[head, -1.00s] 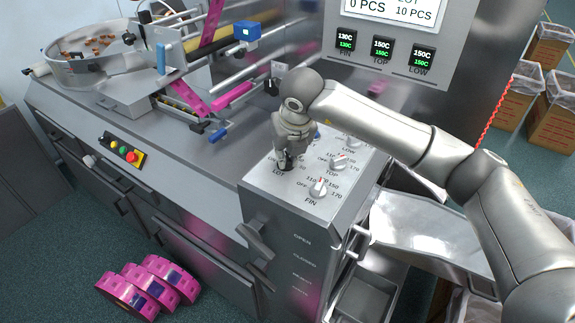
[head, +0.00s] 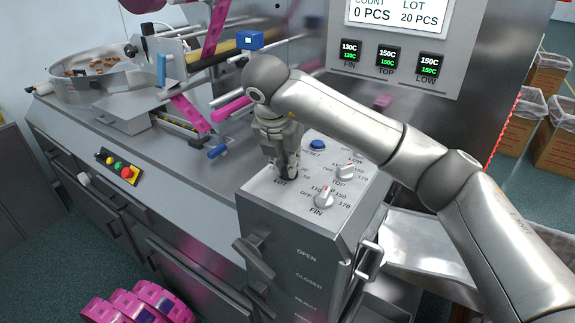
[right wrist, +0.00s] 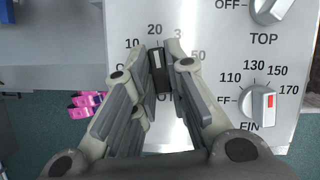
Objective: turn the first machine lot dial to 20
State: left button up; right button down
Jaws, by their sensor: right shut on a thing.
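The lot dial (right wrist: 161,76) shows in the right wrist view as a dark knob between my right fingers, with 10, 20 and 50 printed around it. Its white mark points up at the 20. In the head view my right gripper (head: 285,172) reaches down on the panel top (head: 262,195) above the LOT label and hides most of the dial. In the wrist view the gripper (right wrist: 162,72) is closed on the dial. The machine's screen (head: 398,14) reads LOT 20 PCS and COUNT 0 PCS. My left gripper is not in view.
Pink film rolls (head: 140,303) lie on the floor. Cardboard boxes (head: 553,135) stand at the far right.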

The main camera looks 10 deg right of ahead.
jog(key=shift+s+f, duration=0.15)
jog(key=shift+f, duration=0.2)
jog(key=c, duration=1.4)
grip_release()
jog(key=shift+d, duration=0.1)
jog(key=shift+c, duration=0.2)
jog(key=shift+r, duration=0.15)
jog(key=v, duration=1.2)
jog(key=shift+w, duration=0.25)
